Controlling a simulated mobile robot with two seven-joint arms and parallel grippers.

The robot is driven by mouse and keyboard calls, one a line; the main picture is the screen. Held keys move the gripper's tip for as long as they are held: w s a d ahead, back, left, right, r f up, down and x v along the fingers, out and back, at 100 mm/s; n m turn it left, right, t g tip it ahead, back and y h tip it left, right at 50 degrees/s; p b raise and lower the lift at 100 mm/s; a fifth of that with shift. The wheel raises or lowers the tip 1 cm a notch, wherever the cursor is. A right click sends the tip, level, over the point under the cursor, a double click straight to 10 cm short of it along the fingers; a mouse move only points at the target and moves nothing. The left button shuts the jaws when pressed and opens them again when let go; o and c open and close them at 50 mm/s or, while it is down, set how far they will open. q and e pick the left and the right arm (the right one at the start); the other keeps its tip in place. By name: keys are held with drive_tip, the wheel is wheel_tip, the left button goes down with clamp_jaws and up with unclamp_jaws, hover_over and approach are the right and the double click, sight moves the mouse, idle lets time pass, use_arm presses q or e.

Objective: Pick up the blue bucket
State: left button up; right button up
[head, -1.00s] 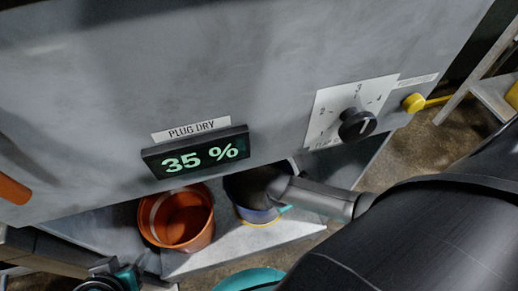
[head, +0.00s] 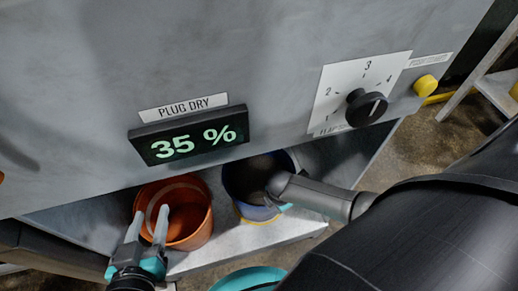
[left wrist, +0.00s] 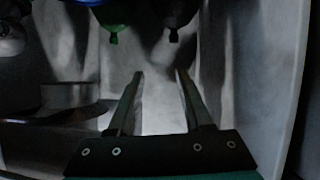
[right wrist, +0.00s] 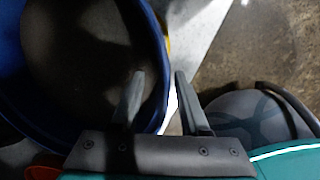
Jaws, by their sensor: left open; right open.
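The blue bucket (head: 260,213) stands on a grey ledge below the machine front, right of an orange bucket. My right arm's dark end covers part of it in the head view, where the right fingers are hidden. In the right wrist view my right gripper (right wrist: 159,78) is open. Its left finger overlaps the dark inside of the blue bucket (right wrist: 152,22), its right finger shows outside the rim. I cannot tell whether they touch it. My left gripper (head: 149,215) is open and empty, its fingers overlapping the orange bucket's near left side.
The orange bucket (head: 201,228) stands close beside the blue one on the grey ledge (head: 225,253). Above are a 35 % display (head: 190,136), a black dial (head: 365,107) and a yellow button (head: 425,85). The left wrist view shows a green tied bag (left wrist: 114,15) against grey panels.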

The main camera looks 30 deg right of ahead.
drive_tip(key=shift+w+f, duration=0.1)
drive_tip(key=shift+f, duration=0.25)
drive_tip(key=shift+c, duration=0.3)
clamp_jaws()
idle(1.0)
drive_tip(key=shift+w+r, duration=0.2)
drive_tip(key=shift+w, duration=0.25)
